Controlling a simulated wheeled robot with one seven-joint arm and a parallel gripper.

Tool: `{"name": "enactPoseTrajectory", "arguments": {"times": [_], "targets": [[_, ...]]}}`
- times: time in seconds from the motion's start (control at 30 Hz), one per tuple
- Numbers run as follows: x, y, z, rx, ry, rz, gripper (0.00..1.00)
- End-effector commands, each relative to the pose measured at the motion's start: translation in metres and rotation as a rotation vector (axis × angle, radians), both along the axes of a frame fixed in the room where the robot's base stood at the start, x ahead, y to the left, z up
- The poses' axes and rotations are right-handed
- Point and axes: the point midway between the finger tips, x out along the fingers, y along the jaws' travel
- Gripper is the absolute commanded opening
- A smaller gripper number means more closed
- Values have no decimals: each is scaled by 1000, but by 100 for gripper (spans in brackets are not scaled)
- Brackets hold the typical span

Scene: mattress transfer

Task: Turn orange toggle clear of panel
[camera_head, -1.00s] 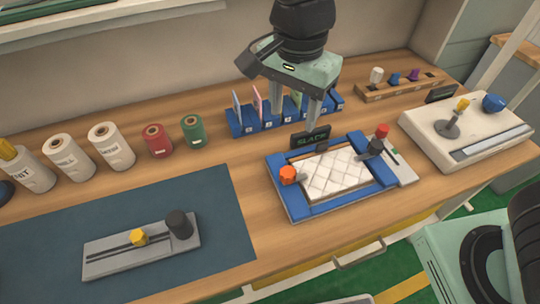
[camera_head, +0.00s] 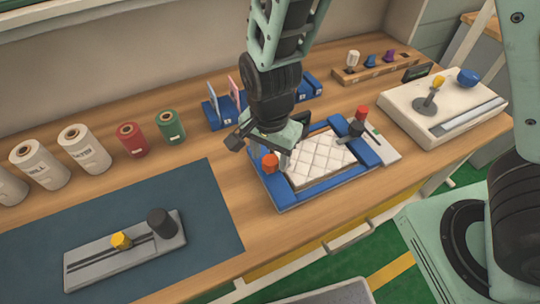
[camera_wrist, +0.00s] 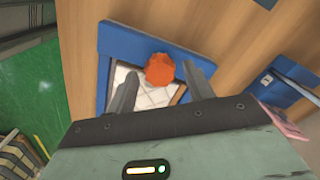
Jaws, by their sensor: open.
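The orange toggle (camera_head: 270,162) stands at the left edge of a blue frame (camera_head: 287,205). A white quilted panel (camera_head: 322,157) lies inside the frame. My gripper (camera_head: 283,158) is low over the frame's left side, close to the orange toggle. In the wrist view, the orange toggle (camera_wrist: 160,69) shows between and just beyond the two spread fingers of my gripper (camera_wrist: 163,84). The fingers are open and hold nothing. The panel (camera_wrist: 150,97) shows partly behind the fingers. Whether a finger touches the toggle, I cannot tell.
A red-topped dark clamp (camera_head: 358,122) stands at the frame's right side. A blue card rack (camera_head: 222,110) is behind my arm. A grey slide fixture (camera_head: 100,265) with a yellow knob lies on the dark mat (camera_head: 210,200) at left. A white joystick box (camera_head: 430,112) stands at right.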

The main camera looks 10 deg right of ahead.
Motion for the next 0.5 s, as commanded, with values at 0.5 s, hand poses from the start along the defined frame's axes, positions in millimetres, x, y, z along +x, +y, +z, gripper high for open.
{"name": "enactPoseTrajectory", "arguments": {"times": [0.5], "targets": [[0, 0, -6, 0, 0, -1, 19]]}}
